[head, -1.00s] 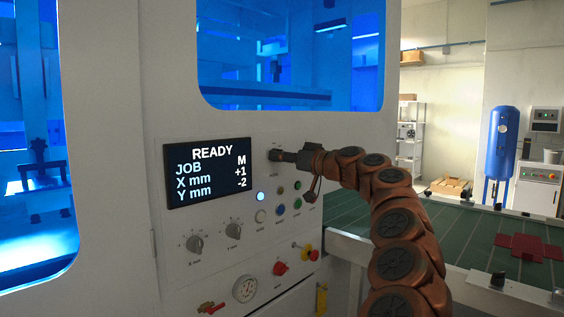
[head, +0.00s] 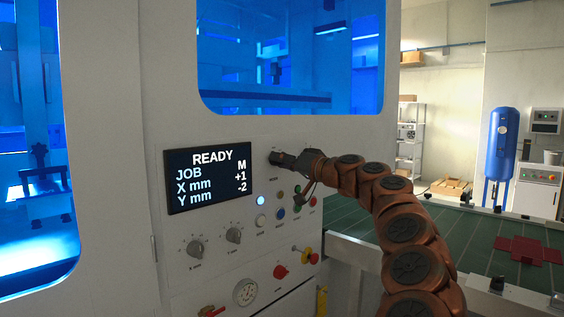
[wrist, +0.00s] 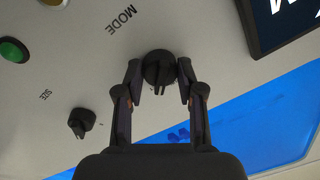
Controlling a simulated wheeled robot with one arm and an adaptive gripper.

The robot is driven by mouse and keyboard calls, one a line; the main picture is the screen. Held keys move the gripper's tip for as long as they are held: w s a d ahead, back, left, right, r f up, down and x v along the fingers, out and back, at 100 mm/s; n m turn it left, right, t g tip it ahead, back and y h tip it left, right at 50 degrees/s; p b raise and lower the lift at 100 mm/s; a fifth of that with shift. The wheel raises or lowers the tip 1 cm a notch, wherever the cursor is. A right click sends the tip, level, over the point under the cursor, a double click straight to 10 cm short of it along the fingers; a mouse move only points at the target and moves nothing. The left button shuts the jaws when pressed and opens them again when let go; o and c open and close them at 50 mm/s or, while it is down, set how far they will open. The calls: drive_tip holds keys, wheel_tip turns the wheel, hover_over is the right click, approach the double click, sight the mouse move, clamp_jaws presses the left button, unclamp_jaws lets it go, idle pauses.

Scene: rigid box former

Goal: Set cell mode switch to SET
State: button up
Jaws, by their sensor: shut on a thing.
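The mode switch is a round black knob (wrist: 158,62) beside the printed MODE label in the wrist view. My gripper (wrist: 159,76) has one finger on each side of this knob and is shut on it. The knob's pointer ridge faces down toward the gripper palm in that view. In the head view my gripper (head: 284,159) reaches the panel just right of the display and hides most of the knob. The display (head: 210,175) reads READY, JOB M, X mm +1, Y mm -2.
A second black knob (wrist: 82,122) by the SIZE label sits close to my gripper. Below are a lit white button (head: 261,200), several coloured buttons, two offset dials (head: 194,248), a red knob (head: 280,271) and a gauge (head: 245,292). A green conveyor (head: 465,235) lies right.

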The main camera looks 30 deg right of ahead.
drive_tip(key=o, duration=1.1)
drive_tip(key=shift+o, duration=0.2)
drive_tip(key=shift+s, duration=0.1)
drive_tip(key=v, duration=1.1)
drive_tip(key=shift+s, duration=0.45)
drive_tip(key=shift+f, duration=0.1)
